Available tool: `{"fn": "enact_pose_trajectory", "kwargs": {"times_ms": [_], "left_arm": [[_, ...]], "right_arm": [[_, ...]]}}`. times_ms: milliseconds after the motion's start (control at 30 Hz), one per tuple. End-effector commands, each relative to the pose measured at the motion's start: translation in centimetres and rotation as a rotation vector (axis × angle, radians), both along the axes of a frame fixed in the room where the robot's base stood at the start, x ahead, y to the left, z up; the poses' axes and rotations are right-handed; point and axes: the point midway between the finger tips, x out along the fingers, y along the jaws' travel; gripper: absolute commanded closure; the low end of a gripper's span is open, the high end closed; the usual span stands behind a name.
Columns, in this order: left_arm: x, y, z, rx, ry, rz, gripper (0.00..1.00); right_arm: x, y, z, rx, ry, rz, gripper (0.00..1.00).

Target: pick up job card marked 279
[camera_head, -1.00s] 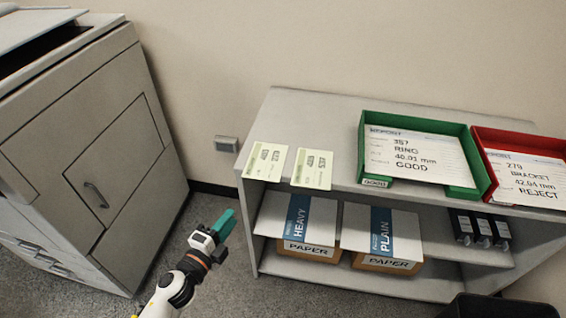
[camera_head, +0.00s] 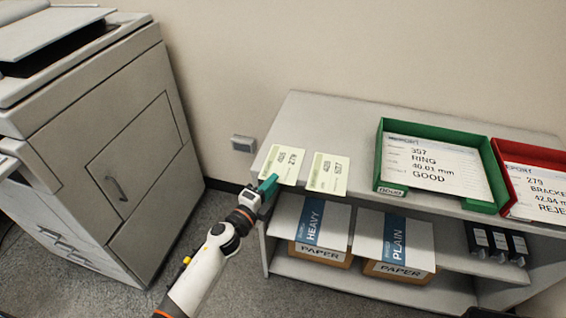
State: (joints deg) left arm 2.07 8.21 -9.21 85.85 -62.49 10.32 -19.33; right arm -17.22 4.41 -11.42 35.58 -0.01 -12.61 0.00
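Two pale green job cards lie flat, side by side, on the grey shelf top near its left end. The left card (camera_head: 284,164) carries upside-down print that looks like 279. The right card (camera_head: 328,174) carries other print, too small to read surely. My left gripper (camera_head: 268,184), with teal fingers, is at the shelf's front edge by the left card's lower left corner. The fingers overlap in this view, so their opening is unclear. I see no card between them. My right gripper is not in view.
On the shelf unit (camera_head: 345,120) stand a green tray (camera_head: 378,160) with a GOOD report and a red tray (camera_head: 504,180) with a REJECT report. Paper packs (camera_head: 318,249) and dark boxes (camera_head: 497,243) sit below. A large grey machine (camera_head: 120,130) stands left.

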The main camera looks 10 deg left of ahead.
Motion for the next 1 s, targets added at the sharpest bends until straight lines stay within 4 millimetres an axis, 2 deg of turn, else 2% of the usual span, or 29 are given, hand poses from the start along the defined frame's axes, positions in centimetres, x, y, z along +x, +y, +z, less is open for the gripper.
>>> {"fn": "enact_pose_trajectory", "kwargs": {"times_ms": [267,433,467,867,1000], "left_arm": [[0.4,-0.2,-0.1,0.0,0.001,0.0,0.72],[0.4,-0.2,0.0,0.0,0.001,0.0,0.99],[0.4,-0.2,0.0,0.0,0.001,0.0,1.0],[0.4,-0.1,0.0,0.001,0.001,0.0,1.0],[0.4,-0.1,1.3,0.004,-0.003,-0.002,1.0]], "right_arm": [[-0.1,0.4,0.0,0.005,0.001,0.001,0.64],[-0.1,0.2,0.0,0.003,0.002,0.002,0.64],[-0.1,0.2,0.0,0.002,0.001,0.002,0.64],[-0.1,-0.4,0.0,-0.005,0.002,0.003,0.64],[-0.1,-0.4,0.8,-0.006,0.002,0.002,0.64]]}}
